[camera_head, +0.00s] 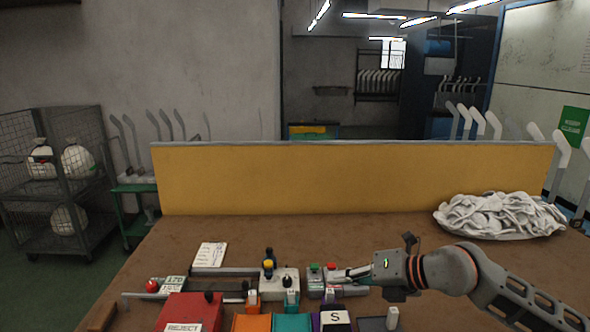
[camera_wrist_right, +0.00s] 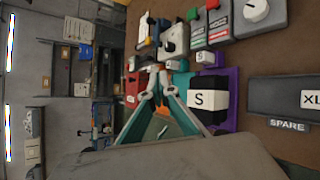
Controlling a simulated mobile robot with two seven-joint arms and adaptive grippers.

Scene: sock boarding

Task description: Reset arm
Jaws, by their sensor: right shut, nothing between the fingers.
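My right gripper (camera_head: 338,276) reaches in from the right, low over the front of the brown table (camera_head: 390,232). Its fingers are shut and empty. They point left, beside a grey box with green and red buttons (camera_head: 315,281); I cannot tell whether they touch it. In the right wrist view the shut fingers (camera_wrist_right: 153,78) show at the centre, and the button box (camera_wrist_right: 205,25) is above them to the right. My left gripper is in neither view.
Orange (camera_head: 251,323), teal and purple bins, an S label and a red REJECT box (camera_head: 190,311) line the table's front. A pile of white socks (camera_head: 500,214) lies at right. A yellow panel (camera_head: 350,178) closes the back. The table's middle is clear.

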